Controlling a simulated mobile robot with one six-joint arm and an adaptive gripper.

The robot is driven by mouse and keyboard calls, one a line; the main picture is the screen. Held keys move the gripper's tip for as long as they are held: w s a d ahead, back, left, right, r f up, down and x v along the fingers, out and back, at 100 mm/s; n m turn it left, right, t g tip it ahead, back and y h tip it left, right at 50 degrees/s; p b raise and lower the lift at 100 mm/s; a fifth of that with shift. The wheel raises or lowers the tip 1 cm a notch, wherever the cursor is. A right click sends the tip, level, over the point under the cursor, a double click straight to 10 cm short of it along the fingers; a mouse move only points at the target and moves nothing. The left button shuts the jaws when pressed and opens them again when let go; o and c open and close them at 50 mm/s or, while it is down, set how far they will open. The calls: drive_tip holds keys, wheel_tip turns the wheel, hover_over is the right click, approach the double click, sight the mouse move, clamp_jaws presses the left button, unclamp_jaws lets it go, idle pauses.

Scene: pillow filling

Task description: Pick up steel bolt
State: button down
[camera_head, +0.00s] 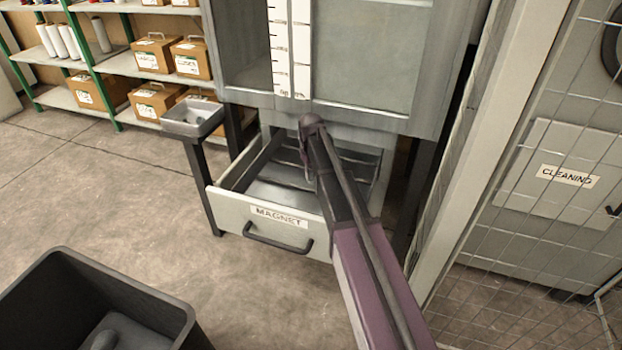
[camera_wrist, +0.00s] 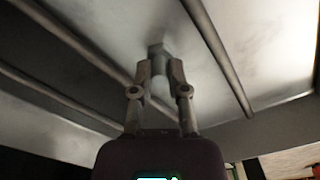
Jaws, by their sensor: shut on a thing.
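In the wrist view, my gripper (camera_wrist: 158,76) has its two fingers closed around a small grey steel bolt (camera_wrist: 156,48). The bolt sticks out past the fingertips toward the ribbed metal drawer floor (camera_wrist: 110,32). I cannot tell whether it touches the floor. In the head view, my arm reaches over the open drawer marked MAGNET (camera_head: 228,204). My fingertips and the bolt cannot be made out there.
A cabinet with a glass front (camera_head: 385,50) stands above the drawer. A small grey tray (camera_head: 193,130) is at its left. A dark open bin (camera_head: 165,300) stands at lower left. A mesh fence (camera_head: 545,245) closes off the right. Open floor lies in front of the drawer.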

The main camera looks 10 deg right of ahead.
drive_tip(key=shift+r, duration=0.15)
wheel_tip(320, 180, up, 4)
drive_tip(key=p, duration=0.4)
drive_tip(key=shift+f, duration=0.2)
drive_tip(key=s, duration=1)
drive_tip(key=s+r+p, duration=0.1)
drive_tip(key=s, duration=0.5)
drive_tip(key=shift+d, duration=0.2)
